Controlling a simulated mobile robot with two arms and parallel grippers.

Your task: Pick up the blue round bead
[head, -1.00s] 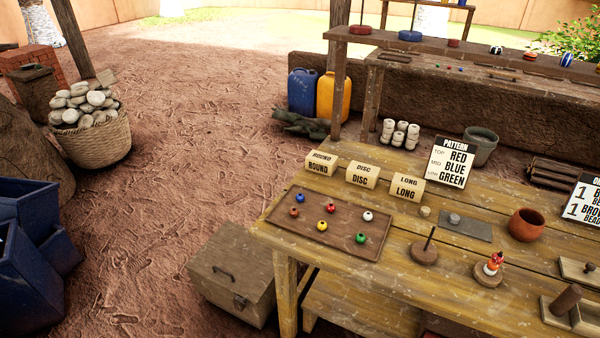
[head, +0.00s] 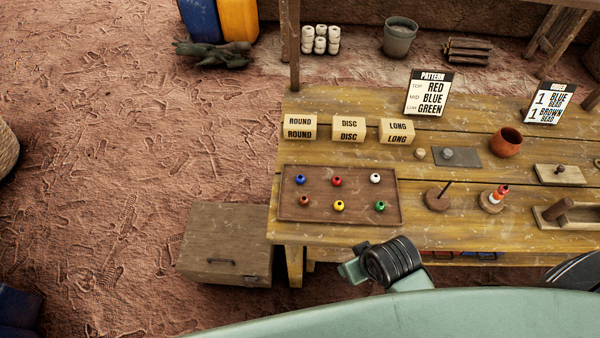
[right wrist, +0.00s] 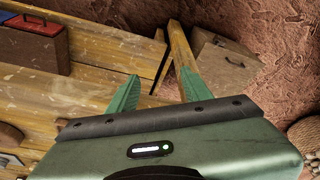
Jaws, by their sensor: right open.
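The blue round bead (head: 301,180) sits at the back left of a brown wooden tray (head: 350,213) on the table, in the head view. Red (head: 337,181), white (head: 375,178), brown (head: 304,200), yellow (head: 339,205) and green (head: 380,206) beads share the tray, apart from each other. My right gripper (right wrist: 158,88) shows in the right wrist view with its two green fingers apart and nothing between them. It is over the table's front edge and legs, and no bead shows there. My left gripper is not in view.
Round, disc and long label blocks (head: 348,129) stand behind the tray. A spindle (head: 438,196) and a small stacked figure (head: 497,197) stand to its right. A wooden box (head: 225,243) is on the ground left of the table (head: 450,236).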

